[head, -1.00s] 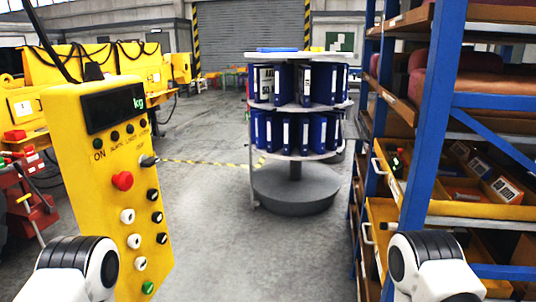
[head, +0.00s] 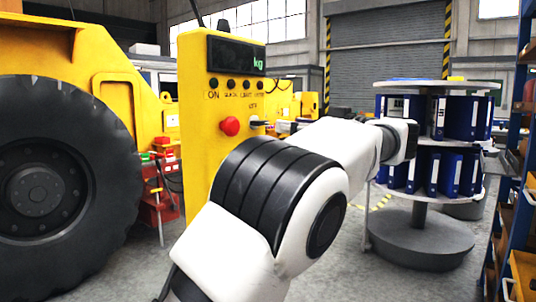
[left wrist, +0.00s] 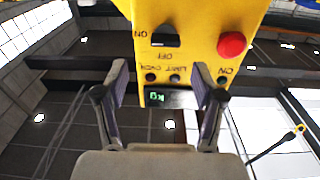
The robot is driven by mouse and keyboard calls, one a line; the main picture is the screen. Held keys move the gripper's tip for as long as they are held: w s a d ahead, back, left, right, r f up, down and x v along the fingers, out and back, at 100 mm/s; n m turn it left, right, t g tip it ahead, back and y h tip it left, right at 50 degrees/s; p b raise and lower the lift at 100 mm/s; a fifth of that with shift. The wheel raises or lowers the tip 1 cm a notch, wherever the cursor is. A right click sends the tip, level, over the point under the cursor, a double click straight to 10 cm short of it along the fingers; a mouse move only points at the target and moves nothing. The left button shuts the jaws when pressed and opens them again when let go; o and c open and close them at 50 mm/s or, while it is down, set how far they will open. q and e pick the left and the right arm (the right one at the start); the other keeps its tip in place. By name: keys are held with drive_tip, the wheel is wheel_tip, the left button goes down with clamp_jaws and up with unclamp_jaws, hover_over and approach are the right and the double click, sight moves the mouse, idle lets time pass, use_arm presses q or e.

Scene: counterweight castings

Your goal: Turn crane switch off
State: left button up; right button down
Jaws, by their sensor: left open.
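The yellow crane control box (head: 195,110) stands upright left of centre in the head view, its lower part hidden by my left arm. Its black crane switch (head: 259,123) shows just above the arm, under the OFF label. The switch (left wrist: 165,40) also shows upside down in the left wrist view, lying sideways with ON at one side and OFF beside it. My left gripper (left wrist: 160,68) is open and empty, its fingers spread in front of the box face near the display (left wrist: 170,98). I cannot tell whether they touch it. My right gripper is not in view.
A red button (head: 229,126) sits left of the switch. A large tyre (head: 65,185) of a yellow vehicle stands at left. A round shelf with blue binders (head: 460,117) and a blue rack (head: 505,215) stand at right. Grey floor lies between.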

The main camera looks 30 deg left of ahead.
sight(264, 121)
use_arm(q)
drive_tip(key=a, duration=0.8)
drive_tip(key=shift+r+b, duration=0.25)
drive_tip(key=shift+b, duration=0.05)
drive_tip(key=c, duration=1.1)
